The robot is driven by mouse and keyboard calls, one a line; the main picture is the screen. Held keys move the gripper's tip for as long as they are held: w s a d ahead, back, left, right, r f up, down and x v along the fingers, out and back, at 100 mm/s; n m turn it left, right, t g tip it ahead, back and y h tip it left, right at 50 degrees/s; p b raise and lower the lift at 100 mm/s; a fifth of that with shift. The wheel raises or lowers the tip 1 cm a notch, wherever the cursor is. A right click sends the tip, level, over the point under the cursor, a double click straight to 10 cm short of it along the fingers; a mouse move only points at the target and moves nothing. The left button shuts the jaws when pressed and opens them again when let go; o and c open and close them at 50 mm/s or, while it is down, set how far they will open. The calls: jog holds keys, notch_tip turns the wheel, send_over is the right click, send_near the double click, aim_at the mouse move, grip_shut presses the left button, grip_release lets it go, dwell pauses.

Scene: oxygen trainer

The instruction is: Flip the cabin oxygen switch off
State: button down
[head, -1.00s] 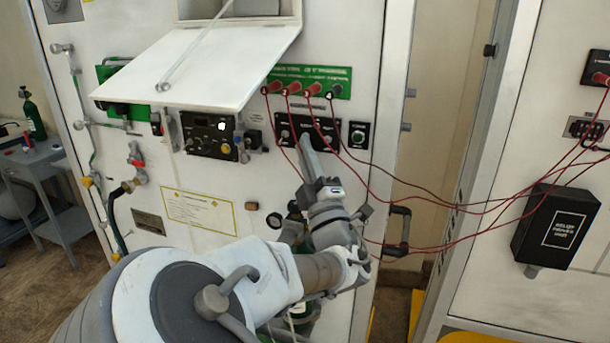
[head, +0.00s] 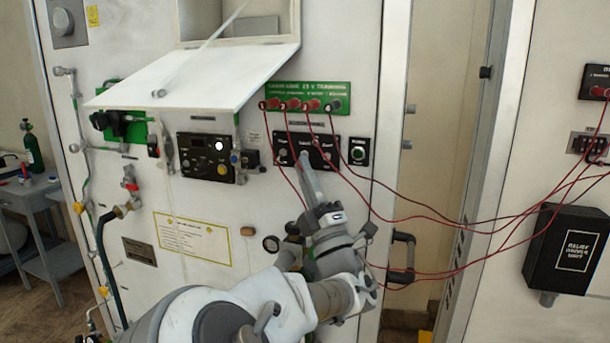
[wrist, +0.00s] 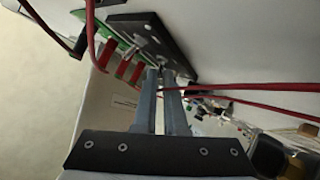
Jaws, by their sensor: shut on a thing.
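A black panel (head: 326,150) with a row of small toggle switches is on the white cabinet front, below a green strip. Its labels are too small to read surely. My gripper (head: 304,158) reaches up to the panel's middle switch, which its fingertips mostly hide. In the wrist view, the two grey fingers of my gripper (wrist: 161,74) are close together at the face of the black panel (wrist: 150,38). They are shut on a small toggle that shows only slightly between the tips. Whether it stands on or off cannot be told.
Red cables (head: 440,217) hang from the green strip (head: 310,97) across to the right cabinet, close beside my gripper. A raised white flap (head: 200,78) juts out at upper left.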

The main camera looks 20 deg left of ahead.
jog(key=shift+r, duration=0.15)
jog(key=c, duration=1.3)
grip_release()
jog(key=shift+o, duration=0.2)
jog(key=shift+f, duration=0.2)
jog(key=b+v, duration=0.4)
jog(key=v, duration=1.3)
jog(key=shift+s+d, duration=0.1)
jog(key=shift+s, duration=0.05)
